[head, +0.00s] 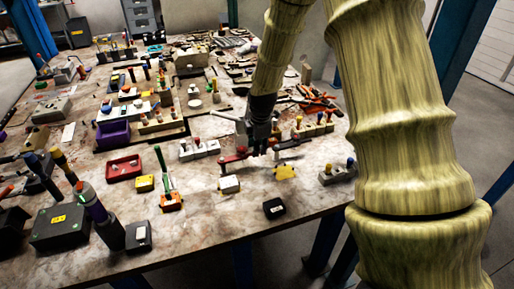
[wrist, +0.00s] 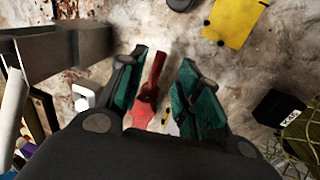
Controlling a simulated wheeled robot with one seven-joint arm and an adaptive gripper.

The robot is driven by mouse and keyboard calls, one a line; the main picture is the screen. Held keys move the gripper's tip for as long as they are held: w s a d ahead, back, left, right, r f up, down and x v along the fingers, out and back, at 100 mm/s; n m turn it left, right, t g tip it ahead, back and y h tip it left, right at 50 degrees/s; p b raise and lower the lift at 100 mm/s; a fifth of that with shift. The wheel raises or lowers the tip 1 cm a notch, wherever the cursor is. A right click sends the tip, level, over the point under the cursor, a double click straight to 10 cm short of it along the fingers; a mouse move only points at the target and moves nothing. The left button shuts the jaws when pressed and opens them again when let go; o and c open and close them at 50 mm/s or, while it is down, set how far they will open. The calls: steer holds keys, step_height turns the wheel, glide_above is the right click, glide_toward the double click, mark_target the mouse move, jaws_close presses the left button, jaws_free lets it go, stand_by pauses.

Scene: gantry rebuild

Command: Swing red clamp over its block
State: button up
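My gripper (head: 262,150) is low over the middle of the table. In the wrist view its two teal-padded fingers (wrist: 158,82) stand apart, with a gap beside the red clamp's arm. The red clamp (head: 233,158) reaches left from the fingertips in the head view. In the wrist view its red arm (wrist: 150,80) lies between the fingers; whether either pad touches it I cannot tell. A white block (head: 229,185) sits just below the clamp in the head view. Which block belongs to the clamp is not clear. The clamp's base is partly hidden by my gripper.
A yellow plate (head: 285,172) lies to the right of my gripper, also in the wrist view (wrist: 232,20). A black box (head: 274,208) is nearer the front edge. An orange block with a green handle (head: 170,202) stands left. Peg blocks (head: 199,149) stand behind.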

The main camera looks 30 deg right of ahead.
steer(key=shift+w+f, duration=0.2)
steer(key=shift+f, duration=0.25)
steer(key=shift+w+f, duration=0.2)
steer(key=shift+f, duration=0.4)
steer(key=shift+s, duration=0.1)
steer(key=shift+f, duration=0.1)
jaws_close()
